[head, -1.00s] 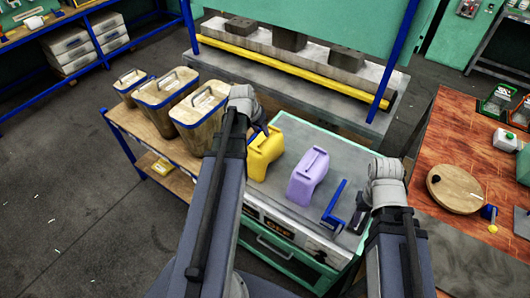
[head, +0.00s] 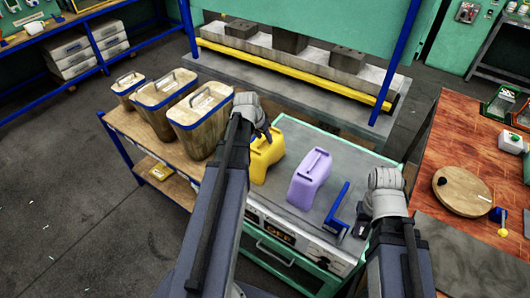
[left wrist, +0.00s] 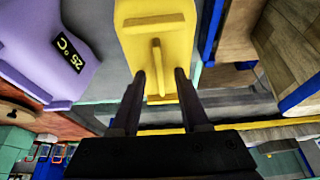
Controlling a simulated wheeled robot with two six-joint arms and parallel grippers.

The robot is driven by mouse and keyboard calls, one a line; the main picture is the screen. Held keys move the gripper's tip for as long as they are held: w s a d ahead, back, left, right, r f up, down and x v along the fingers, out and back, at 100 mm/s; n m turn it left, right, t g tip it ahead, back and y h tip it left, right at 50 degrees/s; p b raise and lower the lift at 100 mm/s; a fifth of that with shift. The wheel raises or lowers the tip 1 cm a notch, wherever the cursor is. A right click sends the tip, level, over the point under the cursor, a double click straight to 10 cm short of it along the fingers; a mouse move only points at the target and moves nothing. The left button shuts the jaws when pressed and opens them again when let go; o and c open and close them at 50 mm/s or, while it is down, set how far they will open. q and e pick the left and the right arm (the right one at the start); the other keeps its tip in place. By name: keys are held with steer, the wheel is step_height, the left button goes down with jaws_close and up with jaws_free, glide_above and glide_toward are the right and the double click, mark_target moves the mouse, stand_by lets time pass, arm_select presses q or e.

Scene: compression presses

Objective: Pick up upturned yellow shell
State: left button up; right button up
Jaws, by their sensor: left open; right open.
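The yellow shell (head: 266,158), shaped like a jug with a raised bar, stands on the grey top of the green-edged cart (head: 318,218). In the left wrist view the yellow shell (left wrist: 157,28) is straight ahead, its bar between the fingers' lines. My left gripper (head: 270,132) is open at the shell's upper side; the left wrist view shows its two fingers (left wrist: 161,76) apart. Whether they touch the shell I cannot tell. My right gripper (head: 361,226) is open near the cart's right side, its fingers partly hidden by its wrist.
A purple shell (head: 310,178) stands right of the yellow one, with a blue angled part (head: 337,212) beside it. Wooden bins (head: 202,108) stand on the left bench. A press (head: 300,62) lies behind. A brown table (head: 462,150) is at right.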

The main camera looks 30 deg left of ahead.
arm_select(q)
steer(key=shift+f, duration=0.2)
jaws_close()
stand_by(0.3)
stand_by(1.1)
